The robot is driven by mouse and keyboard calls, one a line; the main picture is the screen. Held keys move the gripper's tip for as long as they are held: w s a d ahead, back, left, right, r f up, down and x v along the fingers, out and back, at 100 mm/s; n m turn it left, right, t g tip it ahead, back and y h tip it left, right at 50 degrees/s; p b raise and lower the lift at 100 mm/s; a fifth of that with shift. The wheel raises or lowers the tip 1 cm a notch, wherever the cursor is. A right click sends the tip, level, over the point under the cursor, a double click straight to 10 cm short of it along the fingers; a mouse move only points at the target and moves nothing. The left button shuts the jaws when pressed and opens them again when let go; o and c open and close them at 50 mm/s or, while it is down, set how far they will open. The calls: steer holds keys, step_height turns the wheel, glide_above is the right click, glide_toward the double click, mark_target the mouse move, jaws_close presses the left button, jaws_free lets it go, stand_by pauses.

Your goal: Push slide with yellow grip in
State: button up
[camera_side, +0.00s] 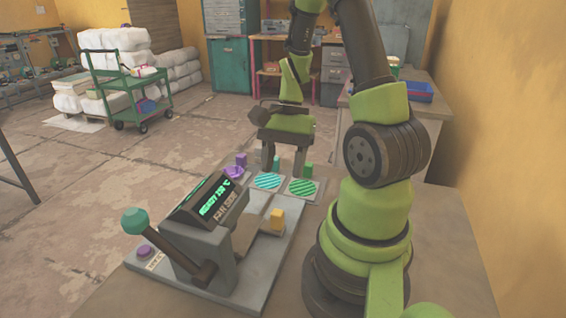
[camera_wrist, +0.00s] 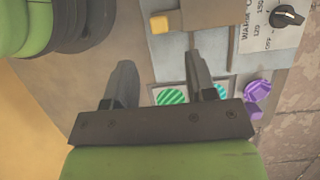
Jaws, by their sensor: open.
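The slide (camera_side: 257,246) is a flat brownish piece sticking out of the right side of the press (camera_side: 205,255). Its yellow grip (camera_side: 277,217) stands upright at its outer end. In the wrist view the yellow grip (camera_wrist: 160,24) is at the top centre, beside the brown slide (camera_wrist: 205,14). My gripper (camera_side: 285,165) is open and empty, fingers pointing down, above the plates behind the press. In the wrist view the gripper (camera_wrist: 160,62) has its fingers well apart, with the yellow grip beyond the tips, not touched.
The press has a lever with a teal ball (camera_side: 134,221) and a lit green display (camera_side: 215,198). A teal striped plate (camera_side: 267,181), a green striped plate (camera_side: 304,188) and a purple piece (camera_side: 234,172) sit behind it. A dial (camera_wrist: 287,16) shows in the wrist view.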

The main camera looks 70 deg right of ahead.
steer(key=shift+c, duration=1)
steer(key=d, duration=0.2)
steer(key=d+r, duration=0.1)
steer(key=shift+w+d, duration=0.2)
steer(key=shift+w, duration=0.1)
steer(key=c, duration=0.7)
steer(key=d, duration=0.1)
steer(key=d+r, duration=0.1)
steer(key=d, duration=0.1)
steer(key=shift+s+d, duration=0.1)
steer(key=shift+s, duration=0.05)
jaws_close()
steer(key=x, duration=0.9)
steer(key=shift+s+f, duration=0.1)
steer(key=shift+f, duration=0.15)
steer(key=shift+a, duration=1.9)
